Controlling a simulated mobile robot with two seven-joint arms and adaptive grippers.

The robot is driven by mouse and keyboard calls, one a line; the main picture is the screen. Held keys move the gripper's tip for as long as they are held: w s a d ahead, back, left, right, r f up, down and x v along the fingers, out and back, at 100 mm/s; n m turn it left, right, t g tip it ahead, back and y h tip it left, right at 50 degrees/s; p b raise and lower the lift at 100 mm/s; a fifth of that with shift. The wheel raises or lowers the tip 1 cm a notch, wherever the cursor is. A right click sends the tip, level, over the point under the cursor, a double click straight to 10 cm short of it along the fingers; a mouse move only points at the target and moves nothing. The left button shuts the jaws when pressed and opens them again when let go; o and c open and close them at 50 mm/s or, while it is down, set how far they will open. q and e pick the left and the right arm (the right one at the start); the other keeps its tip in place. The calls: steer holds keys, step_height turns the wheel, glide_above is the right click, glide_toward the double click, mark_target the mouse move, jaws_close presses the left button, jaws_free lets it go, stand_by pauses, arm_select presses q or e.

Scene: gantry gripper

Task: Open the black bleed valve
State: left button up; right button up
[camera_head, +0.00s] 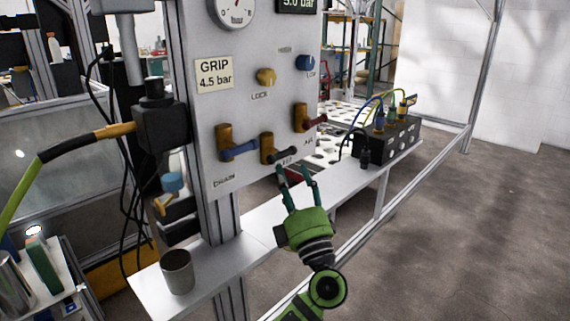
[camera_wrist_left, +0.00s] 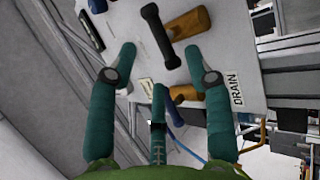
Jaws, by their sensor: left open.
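The black bleed valve (camera_head: 284,154) is on the lower part of the grey panel (camera_head: 235,105), with its black handle pointing right. In the left wrist view the black handle (camera_wrist_left: 161,38) runs beside a brass body (camera_wrist_left: 188,22), ahead of the fingers. My left gripper (camera_head: 294,169) is open just below and in front of the bleed valve. In the left wrist view its fingers (camera_wrist_left: 161,52) are spread, with the lower end of the black handle showing between the tips. I cannot tell if anything touches. The label under the valve is partly hidden. My right gripper is not in view.
A shelf (camera_head: 262,222) below carries a grey cup (camera_head: 177,271) and a black connector box (camera_head: 392,141). Floor at right is clear.

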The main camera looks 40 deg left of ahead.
mark_target(283, 157)
arm_select(q)
steer(key=x, duration=0.4)
steer(key=shift+w+a+r+p, duration=0.1)
steer(key=shift+a+r+p, duration=0.05)
steer(key=shift+a+p, duration=0.15)
steer(key=shift+c, duration=0.8)
steer(key=shift+d, duration=0.1)
jaws_close()
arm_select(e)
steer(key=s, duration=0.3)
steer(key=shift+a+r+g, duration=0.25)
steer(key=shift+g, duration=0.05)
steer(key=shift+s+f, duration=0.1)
